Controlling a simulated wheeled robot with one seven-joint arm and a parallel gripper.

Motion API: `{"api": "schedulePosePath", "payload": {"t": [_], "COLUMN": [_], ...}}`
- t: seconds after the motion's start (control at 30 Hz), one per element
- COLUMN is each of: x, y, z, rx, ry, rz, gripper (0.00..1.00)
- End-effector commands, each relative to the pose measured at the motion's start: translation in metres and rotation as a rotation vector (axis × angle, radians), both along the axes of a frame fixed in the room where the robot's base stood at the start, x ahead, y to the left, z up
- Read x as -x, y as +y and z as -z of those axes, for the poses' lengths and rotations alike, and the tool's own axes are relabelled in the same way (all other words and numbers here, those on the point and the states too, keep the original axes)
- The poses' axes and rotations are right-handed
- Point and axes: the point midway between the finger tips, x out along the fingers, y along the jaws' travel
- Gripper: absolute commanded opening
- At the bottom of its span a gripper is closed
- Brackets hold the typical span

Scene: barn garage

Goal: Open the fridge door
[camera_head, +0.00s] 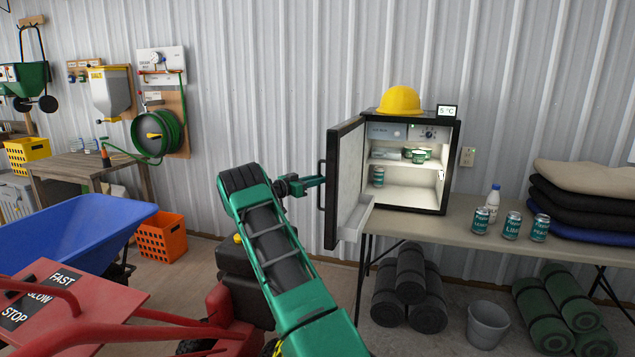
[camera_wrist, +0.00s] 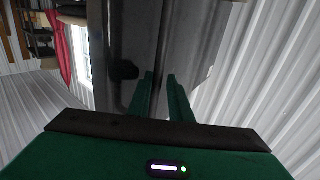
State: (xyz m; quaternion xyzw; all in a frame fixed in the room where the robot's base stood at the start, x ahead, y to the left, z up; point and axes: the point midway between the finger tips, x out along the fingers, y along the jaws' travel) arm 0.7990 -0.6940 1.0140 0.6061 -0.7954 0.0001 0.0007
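The small black fridge (camera_head: 448,165) stands on the table. Its door (camera_head: 348,185) is swung wide open to the left, showing the white interior with cans on the shelves. The dark vertical handle (camera_head: 321,186) is on the door's outer side, near its free edge. My gripper (camera_head: 316,181) is at the handle's middle height, with its fingertips touching or very near it. In the wrist view, its two green fingers (camera_wrist: 160,92) are slightly apart in front of the glossy dark door (camera_wrist: 130,45). I cannot tell whether they clamp the handle.
A yellow hard hat (camera_head: 399,101) and a small display (camera_head: 447,111) sit on the fridge. Cans (camera_head: 511,226), a bottle (camera_head: 493,198) and folded cloths stand on the table (camera_head: 420,222) to the right. A blue wheelbarrow (camera_head: 85,230) and red machine (camera_head: 75,310) crowd the left.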

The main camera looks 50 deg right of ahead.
Motion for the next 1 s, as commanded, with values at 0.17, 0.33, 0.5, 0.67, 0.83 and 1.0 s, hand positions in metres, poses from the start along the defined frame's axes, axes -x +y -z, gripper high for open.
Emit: {"api": "schedulePosePath", "payload": {"t": [0.17, 0.33, 0.5, 0.67, 0.83, 1.0], "x": [-0.004, -0.012, -0.023, -0.030, -0.034, -0.035], "y": [0.009, 0.035, 0.067, 0.090, 0.102, 0.105], "z": [0.001, 0.001, 0.001, 0.001, 0.001, 0.001], "rx": [-0.001, -0.001, 0.000, 0.000, 0.000, 0.000], "ry": [0.000, 0.002, 0.001, 0.001, 0.001, 0.001], "rz": [-0.001, -0.003, -0.004, -0.003, -0.001, -0.001], "gripper": [0.18, 0.18, 0.18, 0.18, 0.18, 0.18]}}
